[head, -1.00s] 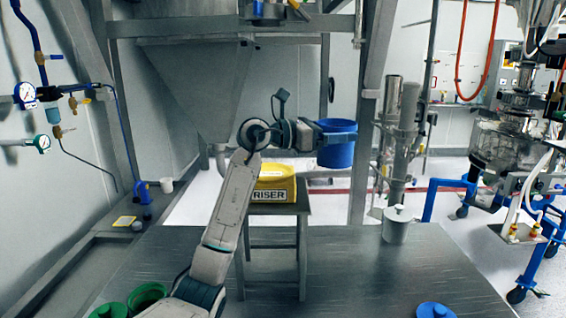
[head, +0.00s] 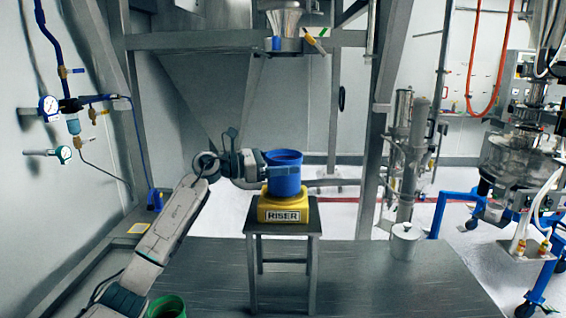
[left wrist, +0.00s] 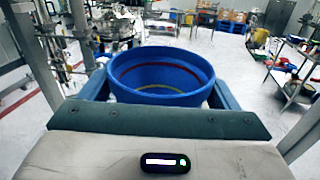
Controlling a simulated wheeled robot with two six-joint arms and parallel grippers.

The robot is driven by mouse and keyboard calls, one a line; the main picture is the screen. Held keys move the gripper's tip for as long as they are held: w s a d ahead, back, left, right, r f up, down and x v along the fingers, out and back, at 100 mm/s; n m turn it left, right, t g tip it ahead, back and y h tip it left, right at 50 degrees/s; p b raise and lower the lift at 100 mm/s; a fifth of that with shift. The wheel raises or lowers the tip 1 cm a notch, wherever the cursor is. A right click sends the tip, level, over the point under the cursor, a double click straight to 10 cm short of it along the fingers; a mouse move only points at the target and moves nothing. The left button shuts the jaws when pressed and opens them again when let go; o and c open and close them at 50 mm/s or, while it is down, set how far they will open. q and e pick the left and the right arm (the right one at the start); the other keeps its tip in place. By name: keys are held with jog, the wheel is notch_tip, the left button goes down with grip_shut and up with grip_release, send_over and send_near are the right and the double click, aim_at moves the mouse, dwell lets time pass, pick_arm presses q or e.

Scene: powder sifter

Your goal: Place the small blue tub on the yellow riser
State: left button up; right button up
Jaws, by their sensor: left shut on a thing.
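The small blue tub (head: 284,173) is upright over the yellow riser (head: 285,210), which stands on a small grey stand. The tub's base meets the riser's top in the head view; I cannot tell whether it rests fully on it. My left gripper (head: 281,173) is shut on the tub, with its fingers along both sides. In the left wrist view the open, empty-looking tub (left wrist: 160,76) sits between the fingers. My right gripper is not in view.
The grey stand (head: 282,228) stands on a dark metal table (head: 205,275). A lidded grey pot (head: 404,242) is at the table's right. A green tub (head: 167,306) is at the front left. A sifter outlet (head: 284,28) hangs above.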

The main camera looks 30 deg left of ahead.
pick_arm(q)
jog(key=shift+f, duration=0.65)
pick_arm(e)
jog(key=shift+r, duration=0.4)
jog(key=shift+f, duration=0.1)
pick_arm(q)
jog(key=o, duration=0.6)
jog(key=shift+f, duration=0.15)
jog(key=o, duration=0.3)
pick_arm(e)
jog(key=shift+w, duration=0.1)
pick_arm(q)
jog(key=shift+s+a, duration=0.1)
